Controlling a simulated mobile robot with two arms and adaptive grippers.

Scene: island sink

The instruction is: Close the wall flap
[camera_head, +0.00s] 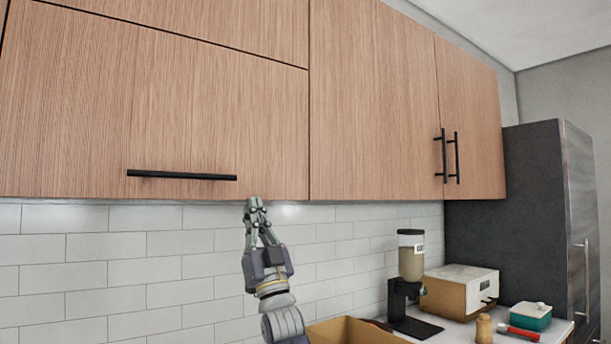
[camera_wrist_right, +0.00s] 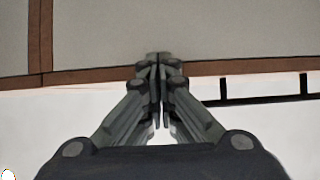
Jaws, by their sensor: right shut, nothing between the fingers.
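The wall flap (camera_head: 215,120) is a wide wooden cabinet front with a horizontal black bar handle (camera_head: 182,175) near its lower edge. It hangs flat, in line with the neighbouring fronts. My right gripper (camera_head: 254,203) is shut and empty, pointing up at the flap's bottom edge, right of the handle. In the right wrist view its closed fingertips (camera_wrist_right: 159,60) overlap the brown lower edge; I cannot tell whether they touch it. The handle shows there on the right (camera_wrist_right: 265,98). My left gripper is not in view.
Tall cabinet doors (camera_head: 375,110) with vertical handles adjoin on the right. Below are a coffee grinder (camera_head: 410,265), a toaster-like box (camera_head: 460,290), a teal dish (camera_head: 530,316) and an open wooden box (camera_head: 355,331). A dark fridge (camera_head: 545,190) stands at right. The tiled wall is bare.

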